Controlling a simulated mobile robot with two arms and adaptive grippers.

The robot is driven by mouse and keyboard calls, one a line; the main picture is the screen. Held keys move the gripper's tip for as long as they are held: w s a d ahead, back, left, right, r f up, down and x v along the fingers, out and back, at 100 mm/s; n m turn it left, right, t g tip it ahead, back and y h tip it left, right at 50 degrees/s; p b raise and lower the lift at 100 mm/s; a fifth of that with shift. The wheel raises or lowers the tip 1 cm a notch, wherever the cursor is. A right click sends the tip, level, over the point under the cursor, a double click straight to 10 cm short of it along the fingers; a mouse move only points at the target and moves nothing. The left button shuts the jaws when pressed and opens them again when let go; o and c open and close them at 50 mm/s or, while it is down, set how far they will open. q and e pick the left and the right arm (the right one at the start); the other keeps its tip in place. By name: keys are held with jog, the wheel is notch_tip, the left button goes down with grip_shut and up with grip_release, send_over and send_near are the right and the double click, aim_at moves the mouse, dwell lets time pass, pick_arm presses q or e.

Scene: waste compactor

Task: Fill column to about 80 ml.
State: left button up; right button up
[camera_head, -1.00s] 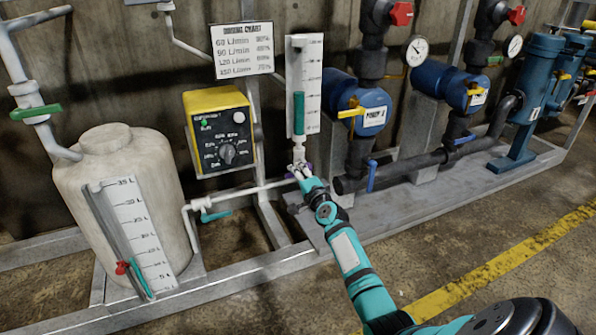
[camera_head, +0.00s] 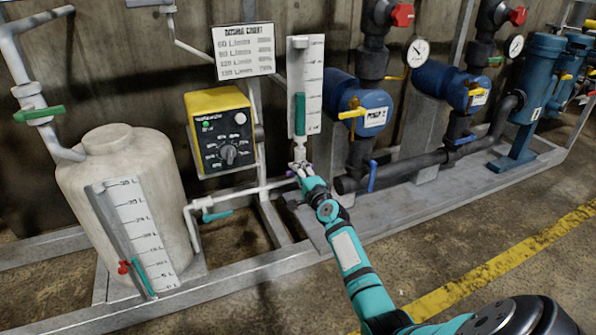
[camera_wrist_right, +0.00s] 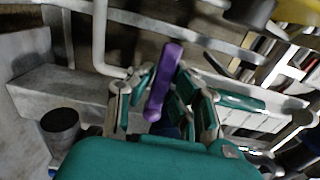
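The measuring column (camera_head: 311,75) is a tall white scale plate with a clear tube in front. Teal liquid (camera_head: 300,114) fills the lower part of the tube; the scale's numbers are too small to read. My right gripper (camera_head: 301,169) is at the white fitting just below the column. In the right wrist view a purple handle (camera_wrist_right: 164,80) lies between the fingers of my right gripper (camera_wrist_right: 164,92), with pads close on both sides. The gripper looks shut on it. In the head view the fingers mostly hide the handle. My left gripper is not seen.
A white tank (camera_head: 125,190) with a scale stands at left, beside a yellow control box (camera_head: 222,130). A teal handle (camera_head: 216,215) sits on the low pipe. Blue pumps (camera_head: 368,110) and dark pipes crowd the right. The floor in front is open.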

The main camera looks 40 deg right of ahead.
jog(key=o, duration=0.4)
jog(key=shift+o, duration=0.2)
jog(key=v, duration=1.2)
